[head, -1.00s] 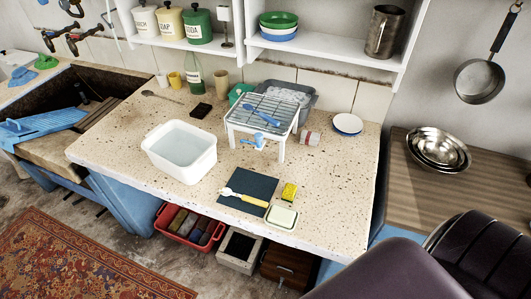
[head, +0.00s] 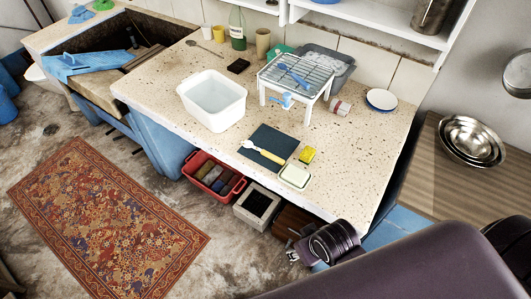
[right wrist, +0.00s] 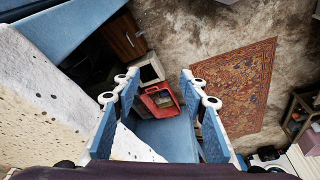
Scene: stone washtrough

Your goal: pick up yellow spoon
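A spoon-like utensil with a yellow handle and a whitish head (head: 266,154) lies across a dark slate-coloured mat (head: 270,138) near the counter's front edge. My right gripper (head: 293,256) is in front of and below the counter edge, apart from the utensil. In the right wrist view my right gripper (right wrist: 160,88) has its two blue-padded fingers spread wide with nothing between them. The utensil is not visible in that view. My left gripper is in neither view.
A yellow sponge (head: 308,155) and a pale soap dish (head: 295,177) sit right of the mat. A white basin (head: 212,100) and a wire rack (head: 296,75) stand behind. A red crate (head: 213,177) is below the counter (head: 340,185). Metal bowls (head: 471,140) stand at right.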

